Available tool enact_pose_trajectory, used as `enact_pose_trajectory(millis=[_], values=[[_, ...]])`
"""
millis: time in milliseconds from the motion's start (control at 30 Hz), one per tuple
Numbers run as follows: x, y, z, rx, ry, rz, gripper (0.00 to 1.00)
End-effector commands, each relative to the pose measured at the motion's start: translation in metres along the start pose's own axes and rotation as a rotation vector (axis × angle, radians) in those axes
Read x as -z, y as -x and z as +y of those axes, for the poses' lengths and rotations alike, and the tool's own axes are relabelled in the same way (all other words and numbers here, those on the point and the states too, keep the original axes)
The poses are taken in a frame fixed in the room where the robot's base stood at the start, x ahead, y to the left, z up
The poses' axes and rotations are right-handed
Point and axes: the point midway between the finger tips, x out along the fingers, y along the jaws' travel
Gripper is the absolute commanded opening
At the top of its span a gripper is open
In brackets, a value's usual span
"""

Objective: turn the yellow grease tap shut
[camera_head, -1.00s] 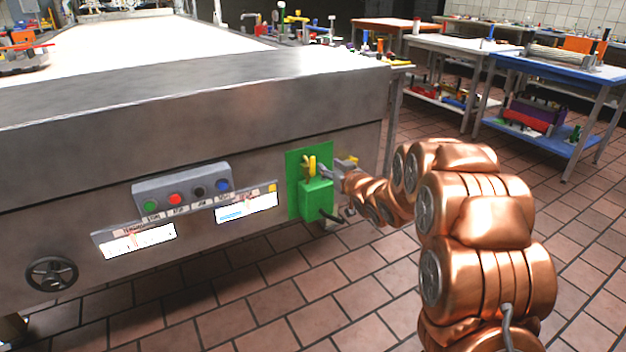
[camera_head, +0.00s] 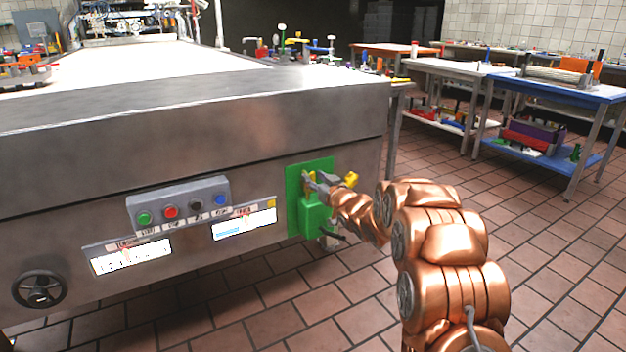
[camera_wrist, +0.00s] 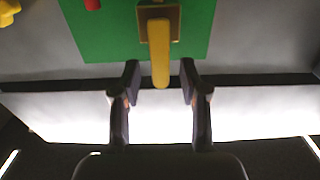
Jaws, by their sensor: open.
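The yellow tap handle (camera_wrist: 159,55) is a slim bar on a square brass-coloured mount, in front of a green plate (camera_wrist: 205,30). In the wrist view it points down the picture from the mount. My gripper (camera_wrist: 160,78) is open, with one finger on each side of the handle's free end. A gap shows between the handle and each finger. In the head view my gripper (camera_head: 314,181) is at the upper part of the green plate (camera_head: 293,205), largely hiding the handle there.
A green box (camera_head: 315,217) sticks out below my gripper. Another yellow part (camera_head: 350,179) shows just right of it. A button panel (camera_head: 180,205) and a handwheel (camera_head: 39,289) are further left on the steel machine front. Tiled floor (camera_head: 540,270) is clear at right.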

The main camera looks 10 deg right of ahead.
Motion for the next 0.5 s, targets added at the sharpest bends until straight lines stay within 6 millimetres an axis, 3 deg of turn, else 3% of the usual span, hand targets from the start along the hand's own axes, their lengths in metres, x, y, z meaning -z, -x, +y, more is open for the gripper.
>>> enact_pose_trajectory(millis=[200, 500], values=[[-0.001, -0.012, -0.001, 0.001, 0.0, -0.001, 0.44], [0.0, -0.014, -0.001, 0.0, 0.0, -0.001, 0.44]])
